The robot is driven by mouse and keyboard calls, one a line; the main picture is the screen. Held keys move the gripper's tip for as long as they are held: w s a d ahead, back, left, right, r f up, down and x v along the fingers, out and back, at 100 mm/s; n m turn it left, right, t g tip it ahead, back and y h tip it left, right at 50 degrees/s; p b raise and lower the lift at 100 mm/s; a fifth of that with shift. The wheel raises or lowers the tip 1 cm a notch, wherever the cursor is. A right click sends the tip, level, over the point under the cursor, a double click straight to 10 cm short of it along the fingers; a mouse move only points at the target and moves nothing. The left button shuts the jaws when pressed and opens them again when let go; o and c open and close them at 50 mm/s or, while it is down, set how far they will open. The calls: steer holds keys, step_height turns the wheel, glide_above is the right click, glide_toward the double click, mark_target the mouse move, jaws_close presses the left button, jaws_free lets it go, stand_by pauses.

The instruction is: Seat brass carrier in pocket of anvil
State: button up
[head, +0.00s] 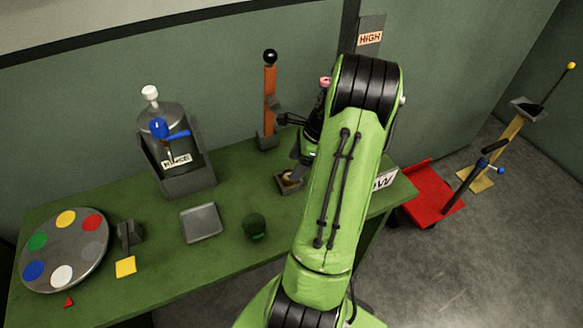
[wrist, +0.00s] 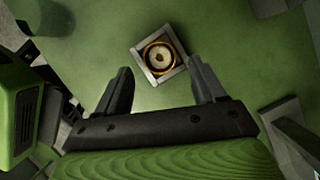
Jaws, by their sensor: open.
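The anvil is a small square grey block (head: 287,187) on the green bench, and it also shows in the wrist view (wrist: 179,70). A round brass-rimmed piece with a pale centre, apparently the brass carrier (wrist: 159,57), lies within the square outline of the block. How deep it sits in the pocket cannot be told. My gripper (wrist: 160,72) is open and empty, its fingers apart, with the block beyond and between the fingertips in the wrist view. In the head view my arm hides much of my gripper, which is beside and above the block.
A dark green round object (head: 254,227) and a grey tray (head: 201,222) stand left of the block. An orange lever post (head: 270,98) stands behind it. A rinse bottle holder (head: 185,178) and a colour-spotted disc (head: 65,250) are farther left. A red cart (head: 430,197) stands on the floor at right.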

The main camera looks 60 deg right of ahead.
steer(key=p+v, duration=0.2)
steer(key=v, duration=0.6)
steer(key=w+a+r+n+h, duration=0.1)
steer(key=w+a+r+n, duration=0.1)
steer(key=a+r+n, duration=0.3)
steer(key=w+a+r+n+g, duration=0.1)
steer(key=w+a+r+n, duration=0.15)
steer(key=a, duration=0.45)
steer(key=w+a+r+n+h, duration=0.1)
steer(key=w+a+r+n, duration=0.1)
steer(key=a+n, duration=0.25)
steer(key=s+a+r+n+t, duration=0.1)
steer(key=s+a+r+n, duration=0.1)
steer(key=s+a+n, duration=0.3)
steer(key=s+a+r+n+t, duration=0.2)
steer(key=s+a+n, duration=0.4)
steer(key=a+n, duration=0.5)
steer(key=shift+a+n+h, duration=0.3)
steer(key=shift+a+h, duration=0.1)
steer(key=shift+a, duration=0.4)
steer(key=shift+s, duration=0.15)
